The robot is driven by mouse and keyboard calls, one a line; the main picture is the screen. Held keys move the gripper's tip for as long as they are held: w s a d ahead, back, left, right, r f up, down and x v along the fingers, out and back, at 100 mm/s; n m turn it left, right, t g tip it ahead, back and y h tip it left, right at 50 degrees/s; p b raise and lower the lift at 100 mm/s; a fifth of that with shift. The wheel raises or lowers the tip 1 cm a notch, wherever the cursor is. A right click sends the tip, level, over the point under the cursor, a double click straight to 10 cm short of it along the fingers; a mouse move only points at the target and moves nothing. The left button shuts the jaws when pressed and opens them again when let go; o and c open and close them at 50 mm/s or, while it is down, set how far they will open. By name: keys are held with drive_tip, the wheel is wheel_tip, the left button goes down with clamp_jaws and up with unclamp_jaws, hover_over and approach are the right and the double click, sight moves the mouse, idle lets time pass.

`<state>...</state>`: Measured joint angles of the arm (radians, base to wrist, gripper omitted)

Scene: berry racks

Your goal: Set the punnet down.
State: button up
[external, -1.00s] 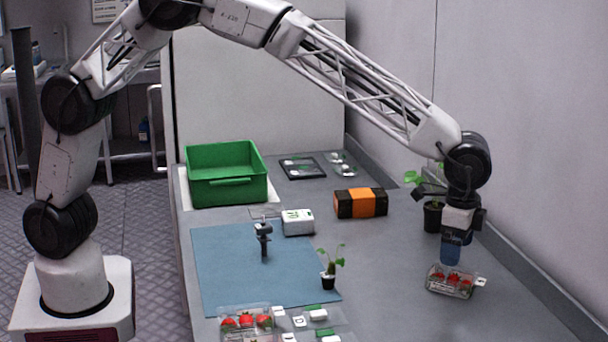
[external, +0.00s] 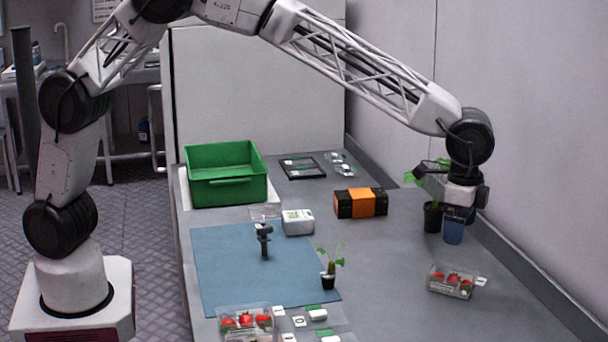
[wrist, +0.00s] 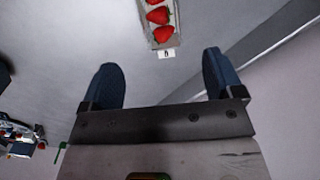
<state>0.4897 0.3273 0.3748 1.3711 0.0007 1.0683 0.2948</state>
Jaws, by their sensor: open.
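The punnet (external: 452,282), a clear box of red strawberries with a small white tag at its right end, sits on the grey bench at the right. It also shows at the top of the wrist view (wrist: 160,24), with its tag toward my gripper. My gripper (external: 453,238) is above the punnet and apart from it. In the wrist view its two blue fingers (wrist: 162,82) are spread wide with nothing between them.
A potted plant (external: 433,217) stands close behind my gripper, near the wall. An orange and black box (external: 360,203), a green crate (external: 226,188) and a blue mat (external: 222,275) lie to the left. Another strawberry punnet (external: 246,320) is at the front. Bench around the punnet is clear.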

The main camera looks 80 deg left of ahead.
drive_tip(key=s+a+r+n, duration=0.1)
drive_tip(key=s+a+r, duration=0.4)
drive_tip(key=s+a, duration=0.3)
drive_tip(key=s+a+r+n+t, duration=0.1)
drive_tip(key=s+a+r+n, duration=0.1)
drive_tip(key=s+a+r, duration=0.6)
drive_tip(key=s+a+r+n, duration=0.15)
drive_tip(key=s+a, duration=0.25)
drive_tip(key=a, duration=0.7)
drive_tip(key=s+a+f+n, duration=0.1)
drive_tip(key=s+a, duration=0.4)
drive_tip(key=s, duration=0.6)
drive_tip(key=s+a+f+n+t, duration=0.1)
drive_tip(key=s+a+n, duration=0.1)
drive_tip(key=s+a, duration=0.4)
drive_tip(key=s+a+f+n, duration=0.1)
drive_tip(key=s+a, duration=0.4)
drive_tip(key=s, duration=1.1)
drive_tip(key=shift+a+f+t, duration=0.3)
drive_tip(key=shift+f, duration=0.25)
